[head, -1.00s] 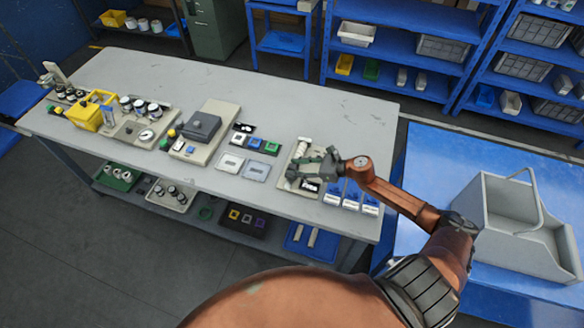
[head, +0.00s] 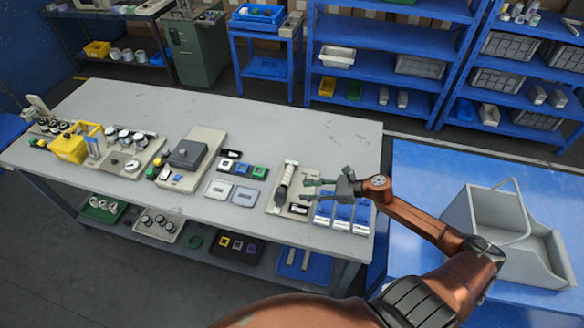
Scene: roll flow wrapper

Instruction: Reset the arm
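My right gripper (head: 318,190) is at the right end of the long grey table (head: 250,115). Its fingers are spread apart with nothing visible between them. It is just right of a beige board (head: 275,208) that carries a white and dark roll-like part (head: 287,178). The fingertips reach toward that part, and I cannot tell their height above the board. My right arm comes in from the lower right. My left gripper is not in view.
Several blue-and-white packs (head: 341,217) lie just below the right gripper. A grey tote (head: 490,225) stands on the blue surface at right. Left along the table are a dark grey box device (head: 188,154) and a yellow holder (head: 70,148). The table's back half is clear.

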